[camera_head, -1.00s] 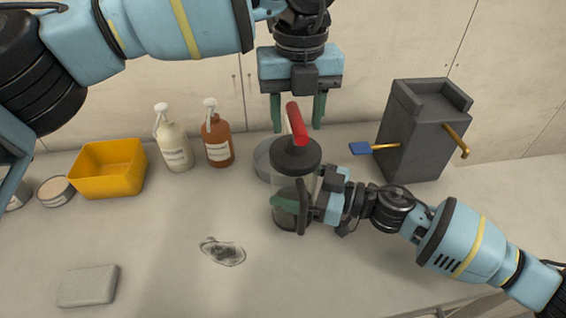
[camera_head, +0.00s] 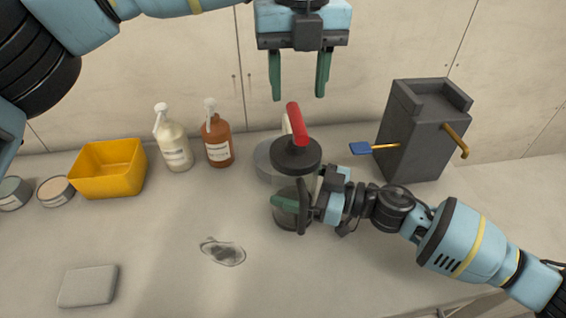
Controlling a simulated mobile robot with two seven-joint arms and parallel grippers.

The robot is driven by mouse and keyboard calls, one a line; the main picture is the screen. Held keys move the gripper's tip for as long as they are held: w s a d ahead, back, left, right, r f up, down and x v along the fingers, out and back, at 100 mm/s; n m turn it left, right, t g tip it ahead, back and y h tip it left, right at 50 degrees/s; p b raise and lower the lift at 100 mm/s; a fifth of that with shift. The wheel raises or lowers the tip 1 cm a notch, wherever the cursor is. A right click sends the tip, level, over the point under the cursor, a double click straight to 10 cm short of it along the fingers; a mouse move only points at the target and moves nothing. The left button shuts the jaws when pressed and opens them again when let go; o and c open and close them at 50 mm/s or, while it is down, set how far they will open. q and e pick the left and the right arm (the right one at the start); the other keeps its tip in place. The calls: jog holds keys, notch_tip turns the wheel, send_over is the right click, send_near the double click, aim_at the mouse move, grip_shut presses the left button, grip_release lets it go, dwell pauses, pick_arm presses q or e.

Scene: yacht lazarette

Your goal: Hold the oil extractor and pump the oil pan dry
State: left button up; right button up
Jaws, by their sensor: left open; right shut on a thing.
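The oil extractor (camera_head: 297,160) stands upright on the counter, with a clear body, a dark round cap and a red handle (camera_head: 297,123) on top. My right gripper (camera_head: 288,207) is shut on the extractor's lower body from the right. My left gripper (camera_head: 298,88) is open and empty, above and behind the red handle, apart from it. A round grey pan (camera_head: 264,159), likely the oil pan, sits behind the extractor and is partly hidden by it. Its contents cannot be made out.
A yellow bin (camera_head: 107,170), a cream pump bottle (camera_head: 174,142), a brown pump bottle (camera_head: 217,140) and tins (camera_head: 55,190) stand at left. A grey box with levers (camera_head: 415,135) stands at right.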

jog(key=o, duration=1.1)
jog(key=v, duration=1.2)
jog(key=shift+r, duration=0.1)
